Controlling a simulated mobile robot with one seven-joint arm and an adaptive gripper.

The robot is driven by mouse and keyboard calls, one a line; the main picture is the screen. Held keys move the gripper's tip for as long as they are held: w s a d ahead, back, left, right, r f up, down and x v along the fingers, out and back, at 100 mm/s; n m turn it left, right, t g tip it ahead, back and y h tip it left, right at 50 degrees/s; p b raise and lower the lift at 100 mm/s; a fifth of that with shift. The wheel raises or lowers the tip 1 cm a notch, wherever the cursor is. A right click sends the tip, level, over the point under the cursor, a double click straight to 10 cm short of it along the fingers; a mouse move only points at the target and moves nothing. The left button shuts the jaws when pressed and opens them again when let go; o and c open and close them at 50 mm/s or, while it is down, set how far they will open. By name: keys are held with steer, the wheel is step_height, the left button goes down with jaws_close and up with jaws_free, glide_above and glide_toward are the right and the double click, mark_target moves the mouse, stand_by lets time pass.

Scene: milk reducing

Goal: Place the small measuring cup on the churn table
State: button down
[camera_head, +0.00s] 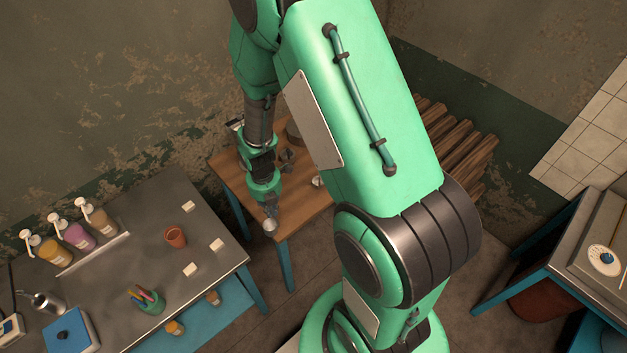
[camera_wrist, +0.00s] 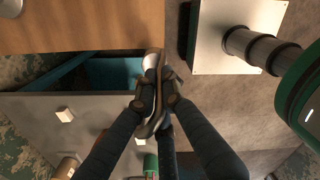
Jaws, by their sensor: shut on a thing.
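My gripper (camera_head: 270,207) is shut on the small measuring cup (camera_head: 270,225), a small silvery cup hanging at the fingertips. It is near the front left corner of the wooden-topped churn table (camera_head: 300,212), and appears to be above or just outside its edge; the height gap is unclear. The wooden table top (camera_wrist: 80,28) lies at the upper left there.
Items on the wooden table are partly hidden behind my arm. A gap of floor separates the tables.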

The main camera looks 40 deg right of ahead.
steer(key=s+d+f+m, duration=0.1)
steer(key=s+d, duration=0.1)
steer(key=s, duration=0.8)
steer(key=shift+d+f+m, duration=0.2)
steer(key=shift+f+m, duration=0.05)
steer(key=shift+m, duration=0.05)
steer(key=w+d, duration=0.2)
steer(key=w, duration=0.5)
steer(key=w+d+f, duration=0.1)
steer(key=w+d, duration=0.1)
steer(key=w, duration=0.6)
steer(key=shift+w+f+p, duration=0.2)
steer(key=shift+f+p, duration=0.05)
steer(key=shift+p, duration=0.05)
steer(key=shift+f, duration=1.9)
